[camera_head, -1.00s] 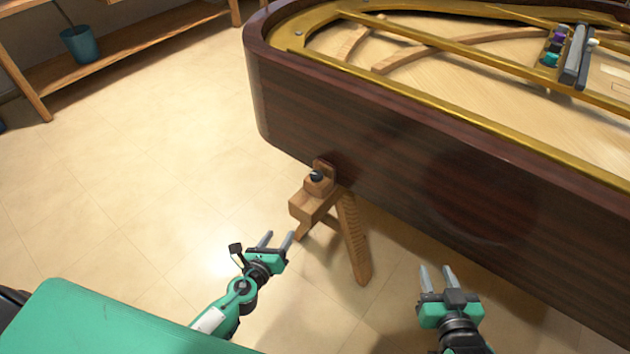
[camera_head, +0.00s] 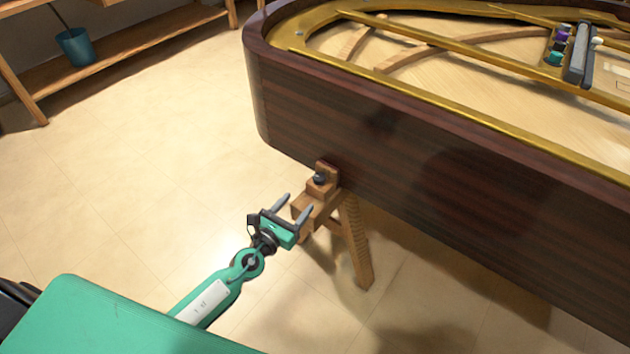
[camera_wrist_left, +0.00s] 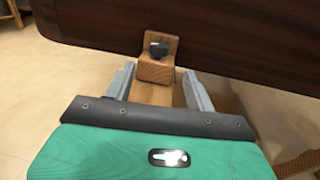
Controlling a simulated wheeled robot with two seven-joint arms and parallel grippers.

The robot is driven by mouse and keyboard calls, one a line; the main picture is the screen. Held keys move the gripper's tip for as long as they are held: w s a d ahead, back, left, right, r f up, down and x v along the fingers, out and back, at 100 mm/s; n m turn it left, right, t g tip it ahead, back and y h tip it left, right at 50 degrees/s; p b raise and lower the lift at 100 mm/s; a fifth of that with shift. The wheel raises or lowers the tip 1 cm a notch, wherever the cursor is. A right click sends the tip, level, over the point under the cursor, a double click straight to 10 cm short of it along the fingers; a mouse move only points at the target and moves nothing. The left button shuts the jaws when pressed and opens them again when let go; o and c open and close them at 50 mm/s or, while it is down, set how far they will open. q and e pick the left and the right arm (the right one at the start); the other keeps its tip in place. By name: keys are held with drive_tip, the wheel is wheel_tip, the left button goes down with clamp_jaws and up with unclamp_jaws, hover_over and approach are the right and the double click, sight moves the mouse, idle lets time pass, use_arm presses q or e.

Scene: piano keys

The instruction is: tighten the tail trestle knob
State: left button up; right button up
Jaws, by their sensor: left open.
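The dark tail trestle knob (camera_head: 319,178) sits on a wooden block at the top of the tail trestle (camera_head: 355,245), against the piano's side. It also shows in the left wrist view (camera_wrist_left: 158,49), straight ahead past the fingers. My left gripper (camera_head: 296,203) is open and empty, in front of and a little below the knob in the head view. In the left wrist view my left gripper (camera_wrist_left: 157,85) has its two fingers apart, one on each side of the trestle's wooden beam as seen there. The knob appears beyond the fingertips, not between them. My right gripper is out of view.
The dark wooden piano case (camera_head: 400,145) stands over the trestle and fills the right side. Small coloured items and a dark bar (camera_head: 577,55) lie on top. A wooden shelf (camera_head: 120,65) with a blue bucket (camera_head: 77,46) stands at the back left. The floor (camera_head: 130,190) at left is clear.

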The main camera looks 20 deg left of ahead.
sight(316, 181)
use_arm(q)
drive_tip(key=x, duration=1)
